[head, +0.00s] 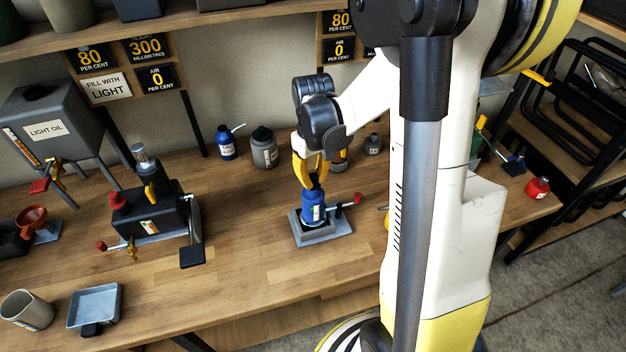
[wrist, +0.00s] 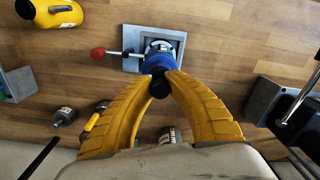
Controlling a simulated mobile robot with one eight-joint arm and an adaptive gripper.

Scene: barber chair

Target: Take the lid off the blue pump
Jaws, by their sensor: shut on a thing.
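The blue pump (head: 313,209) stands upright in a grey holder (head: 334,232) with a red-knobbed clamp handle (head: 357,198) on the bench. It also shows in the wrist view (wrist: 157,58), just beyond my fingertips. My gripper (head: 313,180) comes down from above with its yellow fingers. In the wrist view the fingertips (wrist: 159,84) are closed around a small black lid (wrist: 159,88) at the top of the blue pump. I cannot tell whether the lid is still seated on the body or lifted slightly.
A blue bottle with a spout (head: 227,143) and a grey bottle (head: 264,149) stand behind to the left. A black press-like device (head: 155,215) stands left of the holder. A red bottle (head: 538,187) is at the right. The bench in front of the holder is clear.

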